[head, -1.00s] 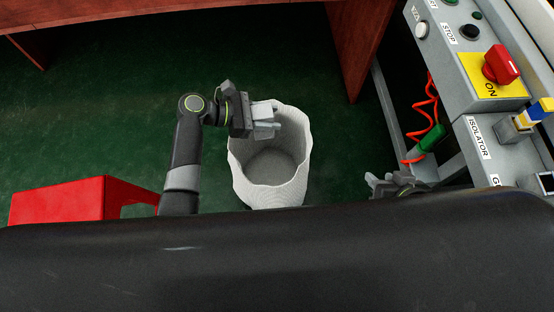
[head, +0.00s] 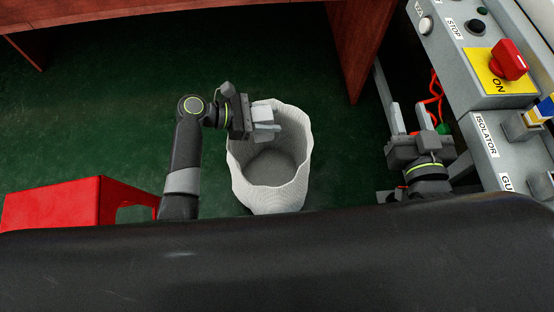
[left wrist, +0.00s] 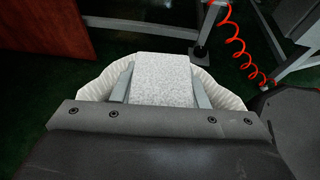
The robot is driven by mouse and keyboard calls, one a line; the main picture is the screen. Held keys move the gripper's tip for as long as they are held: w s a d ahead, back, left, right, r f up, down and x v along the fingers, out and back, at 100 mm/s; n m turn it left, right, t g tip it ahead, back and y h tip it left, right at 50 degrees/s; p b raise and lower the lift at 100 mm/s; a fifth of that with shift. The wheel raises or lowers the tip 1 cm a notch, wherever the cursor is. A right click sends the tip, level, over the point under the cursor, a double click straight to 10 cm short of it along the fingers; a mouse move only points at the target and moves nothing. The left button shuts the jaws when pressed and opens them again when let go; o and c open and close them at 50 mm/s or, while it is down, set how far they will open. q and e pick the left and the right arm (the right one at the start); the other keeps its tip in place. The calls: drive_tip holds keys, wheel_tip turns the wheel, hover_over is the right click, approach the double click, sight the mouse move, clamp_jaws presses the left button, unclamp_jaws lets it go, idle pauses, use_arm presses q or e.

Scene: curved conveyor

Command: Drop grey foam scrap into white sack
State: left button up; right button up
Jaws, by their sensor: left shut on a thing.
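The white sack (head: 270,200) stands open on the green floor in the middle of the head view, and its inside looks empty where I can see it. My left gripper (head: 264,124) is over the upper left part of the sack's mouth. It is shut on the grey foam scrap (head: 262,114), a pale speckled block. In the left wrist view the foam scrap (left wrist: 162,78) sits between the two fingers, with the sack's rim (left wrist: 92,88) showing behind on both sides. My right gripper (head: 412,122) is at the right, apart from the sack, with its fingers spread and nothing between them.
A red stool (head: 70,204) stands at the left. A grey control panel (head: 490,85) with a red switch is at the right, beside my right gripper. A coiled red hose (head: 436,92) hangs there. A reddish-brown wooden panel (head: 358,45) stands behind the sack.

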use_arm(q)
drive_tip(key=shift+f, duration=0.15)
use_arm(e)
drive_tip(key=shift+w+r+t, duration=0.15)
drive_tip(key=shift+r+t, duration=0.65)
drive_tip(key=shift+r, duration=0.5)
use_arm(q)
drive_tip(key=o, duration=1)
